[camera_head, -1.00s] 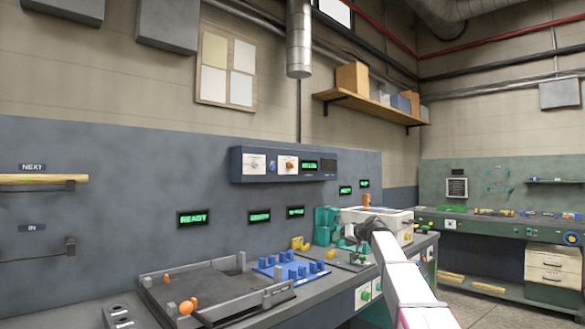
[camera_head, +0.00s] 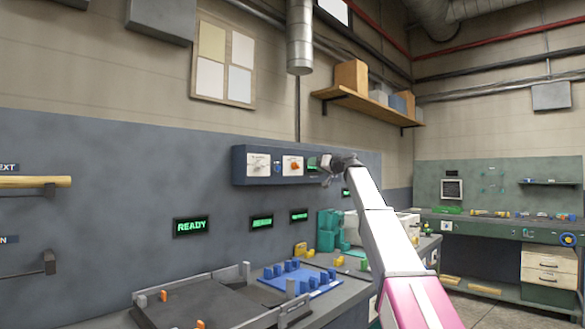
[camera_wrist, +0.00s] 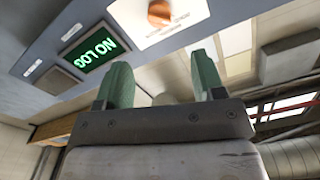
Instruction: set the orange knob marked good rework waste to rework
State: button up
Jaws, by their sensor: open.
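The orange knob (camera_head: 293,166) sits on a white plate on the wall-mounted grey-blue control box (camera_head: 262,152). It also shows in the wrist view (camera_wrist: 160,13), at the top edge, on its white plate (camera_wrist: 168,22); the plate's lettering is too blurred to read. My gripper (camera_head: 328,176) is in front of the box's right part, to the right of the knob and apart from it. In the wrist view my gripper (camera_wrist: 160,84) has its two green fingers spread with nothing between them. The knob lies beyond the fingertips.
A green-lit display (camera_wrist: 90,49) is beside the knob plate. A white dial plate (camera_head: 258,164) and a small blue button (camera_head: 278,168) are left of the knob. Below, the bench holds a blue pegged fixture (camera_head: 299,277) and teal bins (camera_head: 330,230). A shelf (camera_head: 365,100) is above right.

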aim_at(296, 166)
jog(key=x, duration=1)
jog(key=shift+w+a, duration=0.25)
jog(key=c, duration=0.9)
